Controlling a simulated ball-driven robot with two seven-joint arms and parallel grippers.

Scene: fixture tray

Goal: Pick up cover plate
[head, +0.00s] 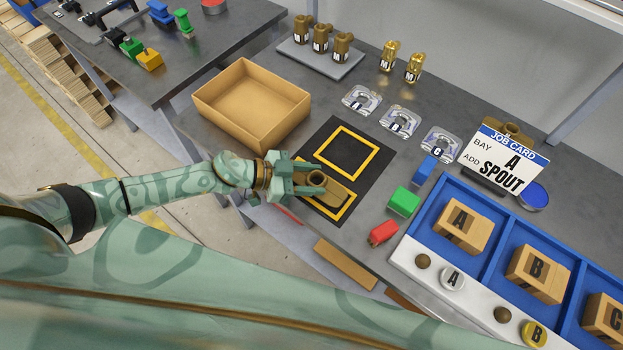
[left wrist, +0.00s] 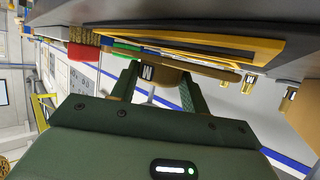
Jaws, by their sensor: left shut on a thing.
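The brown cover plate (head: 340,190), with a round, hollow-topped upright part, is at the near yellow-outlined square of the black mat (head: 382,160). My left gripper (head: 314,181) comes in from the left and is shut on that upright part. In the left wrist view, the brown part with a white label (left wrist: 149,73) sits between the two fingertips of the left gripper (left wrist: 158,76). The fingers hide some of the plate. I cannot tell whether the plate touches the mat. My right gripper is not in view.
An open cardboard box (head: 250,105) stands behind the gripper. Red (head: 384,232), green (head: 404,201) and blue (head: 423,170) blocks lie right of the mat. A blue tray (head: 483,205) holds lettered boxes. The mat's far yellow square (head: 347,152) is empty.

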